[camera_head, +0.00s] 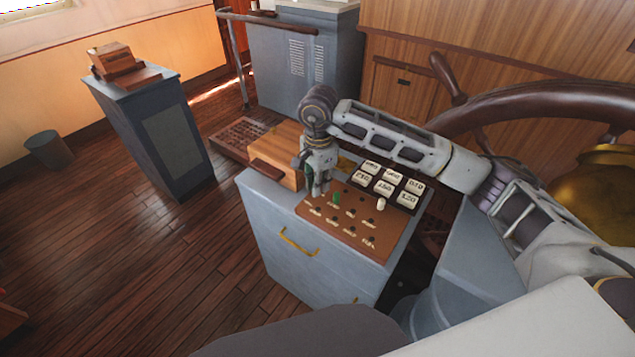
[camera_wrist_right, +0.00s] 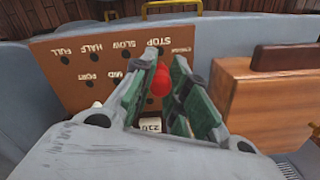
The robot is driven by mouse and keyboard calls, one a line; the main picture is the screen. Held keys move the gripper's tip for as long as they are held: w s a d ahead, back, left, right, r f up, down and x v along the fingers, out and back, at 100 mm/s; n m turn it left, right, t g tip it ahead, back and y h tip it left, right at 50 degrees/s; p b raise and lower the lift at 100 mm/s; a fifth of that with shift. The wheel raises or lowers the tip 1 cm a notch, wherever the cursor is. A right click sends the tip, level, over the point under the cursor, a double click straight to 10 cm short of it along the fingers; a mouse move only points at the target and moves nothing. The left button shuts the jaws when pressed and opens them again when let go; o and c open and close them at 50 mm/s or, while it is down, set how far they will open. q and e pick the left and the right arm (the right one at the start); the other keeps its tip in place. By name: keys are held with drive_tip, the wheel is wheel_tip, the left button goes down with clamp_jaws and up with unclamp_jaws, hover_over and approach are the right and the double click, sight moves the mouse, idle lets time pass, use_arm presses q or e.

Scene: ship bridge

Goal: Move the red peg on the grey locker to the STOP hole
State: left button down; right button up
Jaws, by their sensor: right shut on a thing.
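The grey locker (camera_head: 305,265) carries a brown peg board (camera_head: 347,229) with labelled holes. My right gripper (camera_head: 319,193) is low over the board's far left part. In the right wrist view its green-padded fingers (camera_wrist_right: 160,95) are shut on the red peg (camera_wrist_right: 161,82), whose round head shows between them. The peg's lower end is hidden, so I cannot tell whether it touches the board. The head view hides the red peg. My left gripper is out of view.
A green peg (camera_head: 336,198) and a white peg (camera_head: 381,203) stand on the board. A black rack of numbered white cards (camera_head: 390,185) lies beyond it. A wooden box (camera_head: 283,152) stands close left of my right gripper. The ship's wheel (camera_head: 540,101) is at right.

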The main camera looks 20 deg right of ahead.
drive_tip(key=shift+a+f, duration=0.1)
drive_tip(key=shift+f, duration=0.1)
drive_tip(key=shift+f+b, duration=1)
drive_tip(key=shift+f, duration=1.4)
drive_tip(key=shift+f+b, duration=0.2)
drive_tip(key=shift+b, duration=0.55)
idle(0.4)
drive_tip(key=shift+f+b, duration=0.8)
drive_tip(key=shift+f, duration=0.05)
idle(0.3)
drive_tip(key=shift+f+b, duration=0.3)
drive_tip(key=shift+b, duration=0.2)
idle(0.6)
drive_tip(key=o, duration=0.8)
